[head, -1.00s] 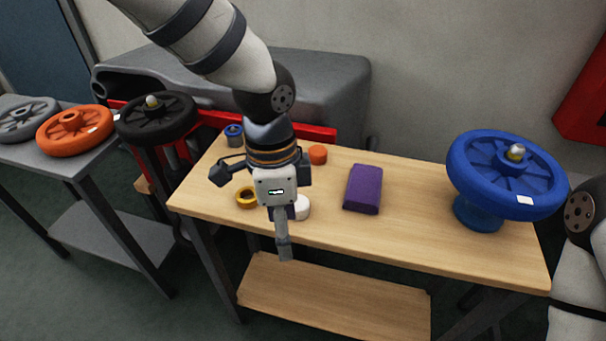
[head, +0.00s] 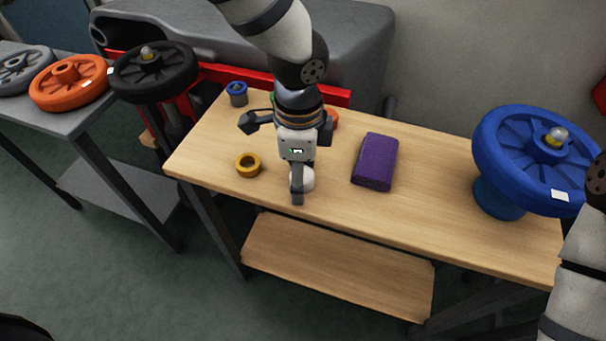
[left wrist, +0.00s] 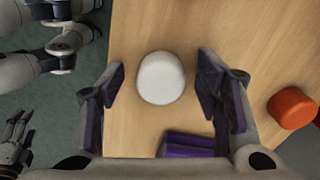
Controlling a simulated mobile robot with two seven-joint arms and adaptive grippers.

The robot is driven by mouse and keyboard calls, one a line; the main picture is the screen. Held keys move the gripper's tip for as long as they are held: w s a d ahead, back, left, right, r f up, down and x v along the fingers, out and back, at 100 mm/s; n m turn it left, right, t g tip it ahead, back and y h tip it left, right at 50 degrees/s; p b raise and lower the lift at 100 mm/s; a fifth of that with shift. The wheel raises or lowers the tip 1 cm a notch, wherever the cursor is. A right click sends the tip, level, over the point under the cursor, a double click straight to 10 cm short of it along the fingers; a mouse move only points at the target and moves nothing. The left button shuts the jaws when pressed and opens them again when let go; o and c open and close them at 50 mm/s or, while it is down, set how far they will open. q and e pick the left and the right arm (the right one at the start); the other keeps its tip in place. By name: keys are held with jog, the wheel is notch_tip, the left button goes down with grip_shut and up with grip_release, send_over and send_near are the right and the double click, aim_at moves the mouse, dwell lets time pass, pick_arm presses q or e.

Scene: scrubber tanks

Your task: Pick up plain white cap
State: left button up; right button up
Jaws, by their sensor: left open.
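The plain white cap (left wrist: 161,78) sits on the wooden table between the two open fingers of my left gripper (left wrist: 164,88) in the left wrist view, with bare table showing on both sides of it. In the head view the cap (head: 308,179) is partly hidden behind my left gripper (head: 297,195), which points down over the table's front part. The fingers do not touch the cap. My right gripper is out of view; only part of my right arm shows at the right edge.
On the wooden table (head: 430,215) are a yellow ring (head: 248,165), a blue cap (head: 237,93), a purple block (head: 375,161), an orange cap (left wrist: 291,108) and a blue wheel (head: 535,150) on a stand. Orange (head: 68,83) and black (head: 152,70) wheels are at left.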

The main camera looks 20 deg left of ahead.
pick_arm(q)
jog(key=shift+r, duration=0.1)
jog(key=c, duration=1)
jog(key=shift+c, duration=0.2)
